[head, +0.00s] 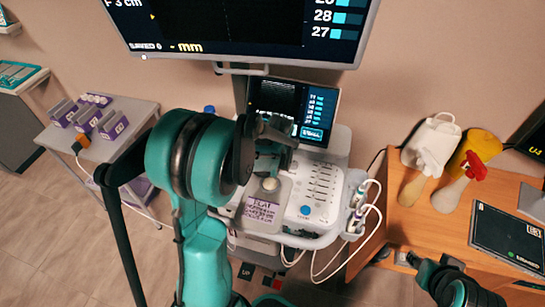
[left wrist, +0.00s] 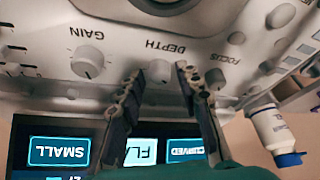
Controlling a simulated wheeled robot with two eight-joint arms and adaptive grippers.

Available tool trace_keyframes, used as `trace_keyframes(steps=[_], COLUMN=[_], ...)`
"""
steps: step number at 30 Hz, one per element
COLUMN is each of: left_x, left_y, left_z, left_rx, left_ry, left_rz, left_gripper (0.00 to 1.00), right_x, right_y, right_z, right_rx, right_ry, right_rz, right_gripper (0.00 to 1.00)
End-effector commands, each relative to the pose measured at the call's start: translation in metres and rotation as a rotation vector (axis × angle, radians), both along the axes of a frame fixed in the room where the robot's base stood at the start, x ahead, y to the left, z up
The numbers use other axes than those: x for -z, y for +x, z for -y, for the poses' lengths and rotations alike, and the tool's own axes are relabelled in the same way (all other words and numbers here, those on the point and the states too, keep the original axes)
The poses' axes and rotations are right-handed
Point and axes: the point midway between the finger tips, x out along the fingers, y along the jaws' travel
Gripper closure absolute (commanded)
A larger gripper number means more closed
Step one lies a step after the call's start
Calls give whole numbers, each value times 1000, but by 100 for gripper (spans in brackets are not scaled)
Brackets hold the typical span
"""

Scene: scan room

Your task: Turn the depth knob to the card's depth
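In the left wrist view, which is upside down, the depth knob (left wrist: 160,72) is a small grey knob beside the printed word DEPTH. My left gripper (left wrist: 160,74) is open, with one fingertip on each side of the knob; I cannot tell whether they touch it. In the head view my left gripper (head: 272,140) is over the console below the small screen and hides the knob. The card (head: 262,210) lies on the console front; its first line looks like FLAT and the rest is too small to read. My right gripper (head: 428,268) is low at the right, its fingers unclear.
The gain knob (left wrist: 88,62) and focus knob (left wrist: 215,78) flank the depth knob. A large monitor (head: 240,30) hangs above, with "3 cm" at its upper left. A small bottle (left wrist: 270,130) stands close by. A wooden desk (head: 405,225) is at the right, a trolley (head: 80,140) left.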

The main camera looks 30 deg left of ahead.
Motion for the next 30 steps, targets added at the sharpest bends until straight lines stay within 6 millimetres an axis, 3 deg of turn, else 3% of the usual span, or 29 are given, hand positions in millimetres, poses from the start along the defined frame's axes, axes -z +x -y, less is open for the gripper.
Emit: trace_keyframes(steps=[8,13,24,30], left_x=[0,-11,-80,-105], left_y=[0,-3,-25,-33], left_z=[0,3,22,28], left_rx=[1,2,2,2], left_ry=[0,1,1,1], left_rz=[0,0,0,0], left_gripper=[57,57,57,57], right_x=[0,0,0,0], right_y=[0,0,0,0], right_z=[0,0,0,0], right_rx=[0,0,0,0], right_ry=[0,0,0,0], right_rz=[0,0,0,0], right_gripper=[60,60,60,60])
